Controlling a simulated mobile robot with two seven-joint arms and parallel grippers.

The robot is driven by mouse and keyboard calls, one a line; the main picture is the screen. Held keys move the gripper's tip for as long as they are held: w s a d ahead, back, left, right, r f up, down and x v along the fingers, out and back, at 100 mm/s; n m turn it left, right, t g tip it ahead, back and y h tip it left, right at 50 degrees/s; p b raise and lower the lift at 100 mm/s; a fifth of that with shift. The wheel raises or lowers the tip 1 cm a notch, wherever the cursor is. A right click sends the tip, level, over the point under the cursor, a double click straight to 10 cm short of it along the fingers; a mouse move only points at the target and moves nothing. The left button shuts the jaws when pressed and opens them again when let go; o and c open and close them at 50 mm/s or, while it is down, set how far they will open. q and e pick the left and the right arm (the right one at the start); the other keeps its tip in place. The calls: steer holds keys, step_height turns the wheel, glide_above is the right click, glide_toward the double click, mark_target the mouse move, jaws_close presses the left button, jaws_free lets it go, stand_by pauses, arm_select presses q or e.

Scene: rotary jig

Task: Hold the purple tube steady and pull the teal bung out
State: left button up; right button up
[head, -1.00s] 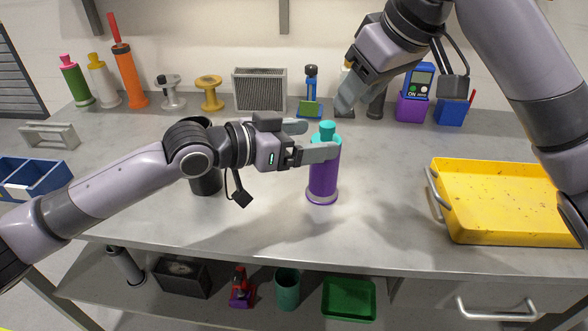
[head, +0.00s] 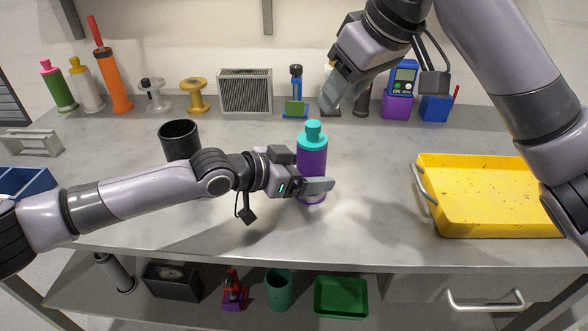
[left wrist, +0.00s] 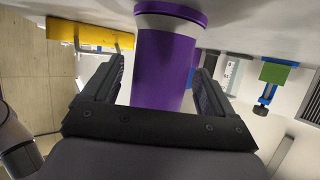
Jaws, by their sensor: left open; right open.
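The purple tube (head: 312,157) stands upright on the grey table, with the teal bung (head: 313,132) seated in its top. My left gripper (head: 316,183) is open low at the tube, and one finger passes in front of it in the head view. In the left wrist view the purple tube (left wrist: 160,68) is between the two open fingers, with gaps showing on both sides. My right gripper (head: 338,88) is open and empty, high above the table, up and right of the bung. The bung is out of sight in the left wrist view.
A yellow tray (head: 490,200) with a handle lies at the right. A black cup (head: 180,140) stands behind my left arm. A grey vent box (head: 245,92), spools and bottles line the back. The table between tube and tray is clear.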

arm_select(q)
steer(key=shift+w+d+f, duration=0.2)
steer(key=shift+w+d, duration=0.05)
steer(key=shift+d, duration=0.15)
steer(key=c, duration=1.1)
steer(key=shift+c, duration=0.2)
